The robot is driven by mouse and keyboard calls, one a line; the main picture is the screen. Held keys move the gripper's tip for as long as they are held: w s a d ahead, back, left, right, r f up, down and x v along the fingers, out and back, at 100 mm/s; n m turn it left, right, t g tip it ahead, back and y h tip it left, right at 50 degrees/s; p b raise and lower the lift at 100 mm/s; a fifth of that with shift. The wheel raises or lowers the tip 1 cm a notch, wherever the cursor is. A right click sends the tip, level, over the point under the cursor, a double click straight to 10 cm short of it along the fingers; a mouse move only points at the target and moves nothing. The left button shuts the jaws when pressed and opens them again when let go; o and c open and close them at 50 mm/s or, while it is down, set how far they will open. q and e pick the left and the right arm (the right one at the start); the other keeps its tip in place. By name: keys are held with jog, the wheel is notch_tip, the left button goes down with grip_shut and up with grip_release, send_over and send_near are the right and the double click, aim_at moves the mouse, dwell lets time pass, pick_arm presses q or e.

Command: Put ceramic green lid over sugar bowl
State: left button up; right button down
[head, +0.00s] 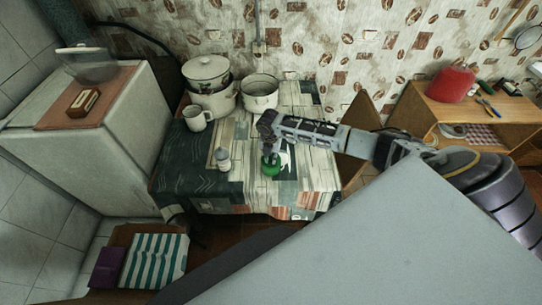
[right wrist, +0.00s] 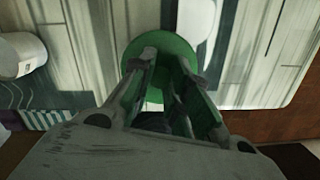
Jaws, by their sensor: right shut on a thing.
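The green lid (head: 271,167) is at my right gripper (head: 269,152), over the front part of the cloth-covered table. In the right wrist view the round green lid (right wrist: 160,52) shows between and beyond the fingers of my right gripper (right wrist: 170,62), which is shut on it. I cannot tell whether the lid touches the table. A small whitish jar (head: 222,160), possibly the sugar bowl, stands upright to the left of the lid, apart from it. A white rounded vessel, probably that jar, shows at the left in the right wrist view (right wrist: 22,55). My left gripper is not in view.
A white mug (head: 197,118), stacked pots (head: 209,85) and an open pot (head: 260,92) stand at the back. A chair (head: 361,115) is at the right. A striped cloth (head: 154,261) lies front left.

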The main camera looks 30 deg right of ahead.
jog(key=c, duration=0.8)
grip_release()
jog(key=shift+r, duration=0.15)
jog(key=shift+r, duration=3.3)
jog(key=shift+a, duration=0.1)
